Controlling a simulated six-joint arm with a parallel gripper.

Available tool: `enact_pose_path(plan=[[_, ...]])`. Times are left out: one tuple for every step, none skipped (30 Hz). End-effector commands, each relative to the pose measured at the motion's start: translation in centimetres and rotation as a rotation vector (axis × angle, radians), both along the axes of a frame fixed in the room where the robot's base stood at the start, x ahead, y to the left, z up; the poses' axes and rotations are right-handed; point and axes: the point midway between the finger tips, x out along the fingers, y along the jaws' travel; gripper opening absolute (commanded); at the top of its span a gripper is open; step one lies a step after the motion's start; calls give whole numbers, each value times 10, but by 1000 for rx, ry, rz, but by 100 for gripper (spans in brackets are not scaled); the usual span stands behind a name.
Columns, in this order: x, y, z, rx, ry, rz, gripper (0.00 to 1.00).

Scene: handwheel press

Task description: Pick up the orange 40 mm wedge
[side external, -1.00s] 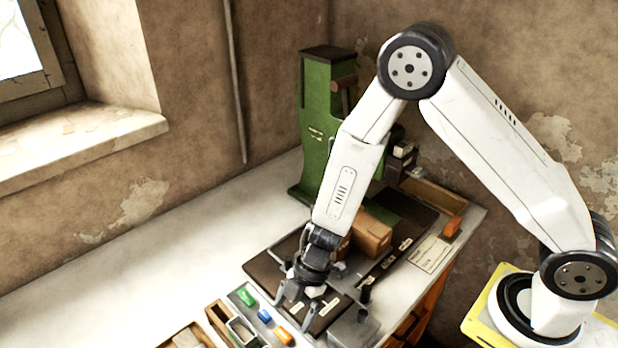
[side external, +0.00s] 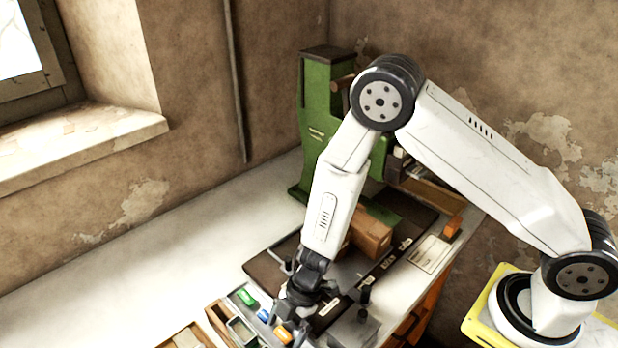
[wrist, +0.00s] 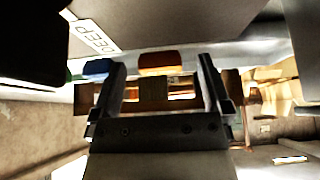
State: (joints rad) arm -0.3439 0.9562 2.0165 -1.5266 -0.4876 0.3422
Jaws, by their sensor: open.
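The orange wedge (side external: 283,334) sits in a grey tray (side external: 236,301) at the front of the bench, in a row with a blue piece (side external: 263,316) and a green piece (side external: 246,297). My gripper (side external: 291,327) is open, low and close to the orange wedge, partly covering it in the side view. In the wrist view the orange wedge (wrist: 160,63) shows beyond the fingertips, between the two spread fingers of my gripper (wrist: 162,84). The blue piece (wrist: 98,68) is just left of it. No contact is visible.
A green press (side external: 322,130) stands at the back with a brown block (side external: 371,236) before it. A grey metal block (side external: 354,330) is right of my gripper. Another orange piece (side external: 453,228) lies near a card (side external: 430,254). The bench's left part is clear.

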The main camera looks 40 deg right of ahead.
Motion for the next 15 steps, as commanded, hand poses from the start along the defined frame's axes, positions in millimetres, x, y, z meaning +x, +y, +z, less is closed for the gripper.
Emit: enact_pose_path(plan=[[0, 0, 0, 0, 0, 0, 99], [0, 0, 0, 0, 0, 0, 99], [0, 0, 0, 0, 0, 0, 99], [0, 0, 0, 0, 0, 0, 99], [0, 0, 0, 0, 0, 0, 89], [0, 0, 0, 0, 0, 0, 76], [0, 0, 0, 0, 0, 0, 67], [0, 0, 0, 0, 0, 0, 57], [0, 0, 0, 0, 0, 0, 45], [0, 0, 0, 0, 0, 0, 35], [0, 0, 0, 0, 0, 0, 25], [0, 0, 0, 0, 0, 0, 13], [0, 0, 0, 0, 0, 0, 3], [0, 0, 0, 0, 0, 0, 1], [0, 0, 0, 0, 0, 0, 1]])
